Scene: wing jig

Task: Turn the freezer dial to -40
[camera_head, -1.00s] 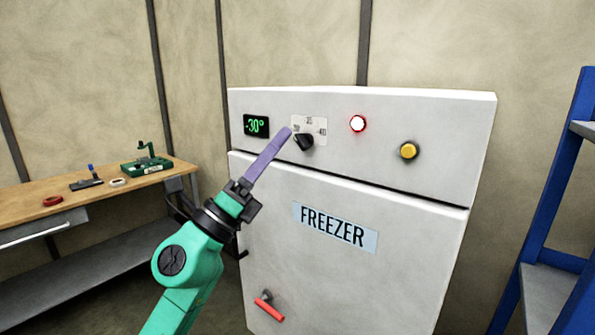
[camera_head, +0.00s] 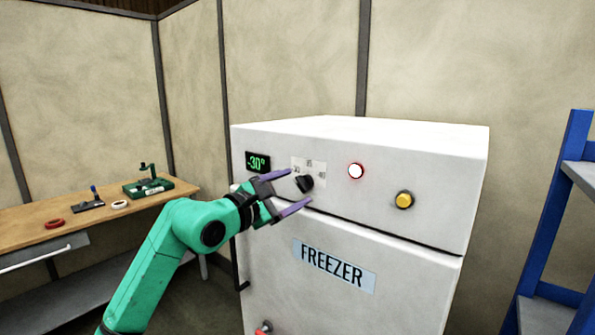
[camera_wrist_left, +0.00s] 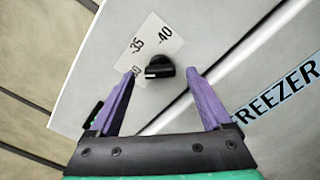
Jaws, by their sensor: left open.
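The white freezer (camera_head: 420,230) stands in the middle of the head view. Its black dial (camera_head: 305,183) sits on a pale scale plate on the upper panel. In the left wrist view the dial (camera_wrist_left: 160,67) has a white mark pointing toward the -30 end, whose label is partly hidden by a finger; -35 and -40 are readable. The green display (camera_head: 257,162) reads -30°. My left gripper (camera_head: 300,190) is open, with its purple fingers on either side of the dial in the head view. In the wrist view the dial lies between and slightly beyond the fingertips. Contact is not visible.
A lit red-rimmed lamp (camera_head: 356,171) and a yellow button (camera_head: 404,199) are right of the dial. A wooden workbench (camera_head: 25,225) with small tools stands at left. A blue shelf rack (camera_head: 545,225) stands at right.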

